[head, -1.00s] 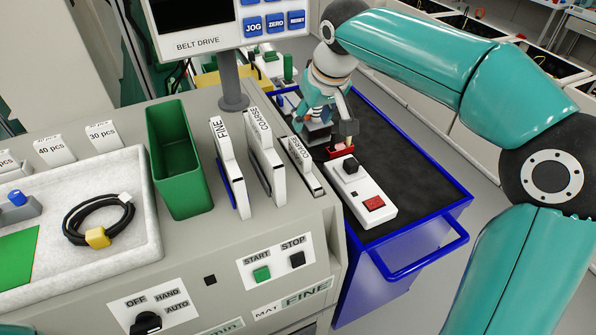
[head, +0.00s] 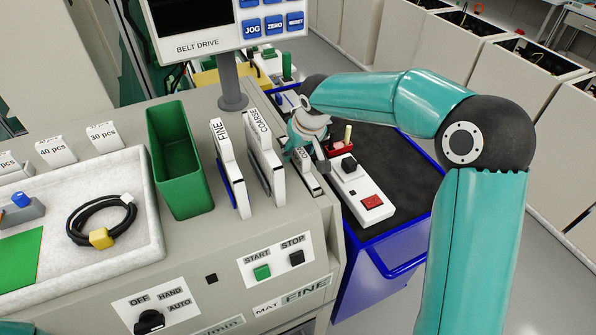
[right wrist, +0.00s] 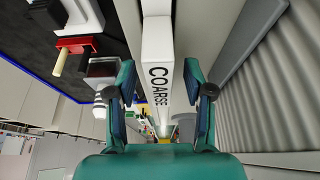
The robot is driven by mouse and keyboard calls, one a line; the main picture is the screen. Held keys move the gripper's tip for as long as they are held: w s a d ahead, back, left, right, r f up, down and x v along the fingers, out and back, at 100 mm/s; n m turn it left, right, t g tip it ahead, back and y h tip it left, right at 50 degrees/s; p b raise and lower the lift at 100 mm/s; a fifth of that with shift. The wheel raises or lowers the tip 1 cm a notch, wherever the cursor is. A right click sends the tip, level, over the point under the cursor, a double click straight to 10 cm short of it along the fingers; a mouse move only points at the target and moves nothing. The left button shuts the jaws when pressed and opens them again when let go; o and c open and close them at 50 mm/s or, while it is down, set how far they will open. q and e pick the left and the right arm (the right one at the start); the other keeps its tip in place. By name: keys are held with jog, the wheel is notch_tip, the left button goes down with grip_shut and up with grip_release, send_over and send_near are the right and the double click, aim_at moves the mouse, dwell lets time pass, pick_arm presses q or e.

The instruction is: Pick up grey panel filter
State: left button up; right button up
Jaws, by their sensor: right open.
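In the right wrist view a white filter edge marked COARSE (right wrist: 157,45) lies between the two open fingers of my right gripper (right wrist: 159,82), with gaps on both sides. Which filter has a grey panel is unclear in the head view. My left gripper is not in view.
A grey pleated surface (right wrist: 260,100) is close right of the fingers in the wrist view. A green bin (head: 178,165) stands left of the filters. A blue cart (head: 400,250) at the right carries a white switch box (head: 362,190) and a red holder (head: 341,147).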

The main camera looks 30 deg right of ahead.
jog(key=shift+f, duration=0.15)
grip_shut()
dwell(0.5)
